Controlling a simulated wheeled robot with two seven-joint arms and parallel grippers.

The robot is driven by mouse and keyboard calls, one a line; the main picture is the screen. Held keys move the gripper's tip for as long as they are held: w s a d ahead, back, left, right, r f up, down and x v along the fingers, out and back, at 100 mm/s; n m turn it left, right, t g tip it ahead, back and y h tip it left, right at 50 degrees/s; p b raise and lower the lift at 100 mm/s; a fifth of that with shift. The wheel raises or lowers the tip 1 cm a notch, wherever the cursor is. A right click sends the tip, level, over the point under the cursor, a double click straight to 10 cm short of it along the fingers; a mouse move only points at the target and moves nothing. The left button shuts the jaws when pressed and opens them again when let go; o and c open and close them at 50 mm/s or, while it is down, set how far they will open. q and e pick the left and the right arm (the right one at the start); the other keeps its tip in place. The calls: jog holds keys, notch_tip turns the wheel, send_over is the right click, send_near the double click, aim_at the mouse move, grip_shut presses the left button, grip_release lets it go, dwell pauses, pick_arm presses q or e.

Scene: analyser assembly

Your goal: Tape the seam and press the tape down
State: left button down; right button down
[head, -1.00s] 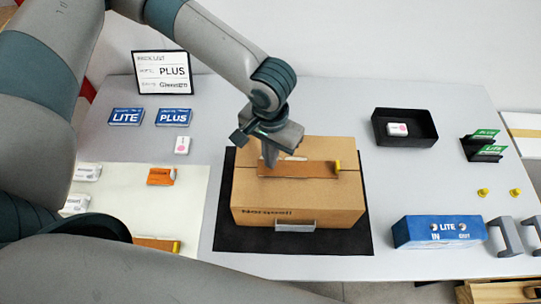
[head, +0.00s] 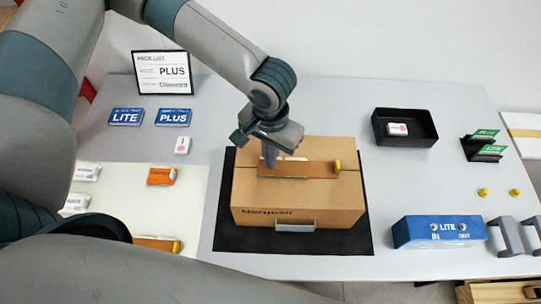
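A closed cardboard box (head: 298,196) sits on a black mat (head: 232,237) in the middle of the table. A brown tape strip (head: 315,169) lies across the top of the box along the seam, with a yellow end piece (head: 337,166) at its right end. My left gripper (head: 270,163) points down at the left end of the strip, touching or just above it. Its fingers look close together, but whether they are open or shut does not show clearly. My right gripper is not in view.
A black tray (head: 406,140) holds a small white pack (head: 397,129). A pale mat (head: 132,204) carries small packs.

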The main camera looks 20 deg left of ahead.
pick_arm(q)
jog(key=shift+f, duration=0.6)
dwell(0.7)
jog(key=shift+r, duration=0.1)
dwell(0.4)
jog(key=shift+r+p, duration=2.75)
jog(key=shift+r, duration=0.2)
